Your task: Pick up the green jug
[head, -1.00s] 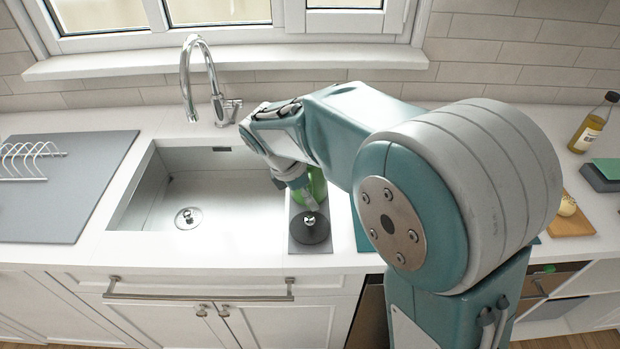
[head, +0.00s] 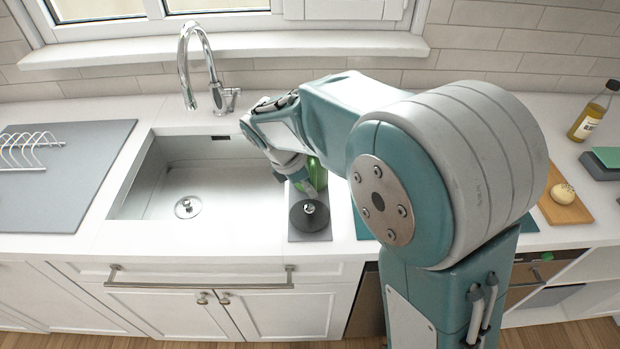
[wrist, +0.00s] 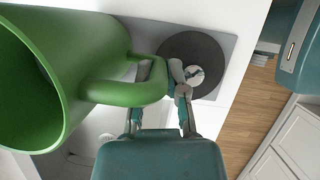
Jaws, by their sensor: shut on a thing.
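The green jug (wrist: 50,80) fills the left of the wrist view, with its open mouth toward the lower left and its looped handle (wrist: 125,92) reaching right. My gripper (wrist: 168,84) is shut on the jug's handle. In the head view, only a small green part of the jug (head: 318,174) shows, just behind my gripper (head: 303,184), right of the sink. The arm hides most of the jug. I cannot tell whether its base touches the counter.
A dark round disc with a silver knob (head: 309,215) sits on a grey mat (head: 310,238) near the jug. The sink (head: 165,195) lies left, with a tall faucet (head: 207,75) behind. A yellow bottle (head: 590,117) and wooden board (head: 565,208) stand right.

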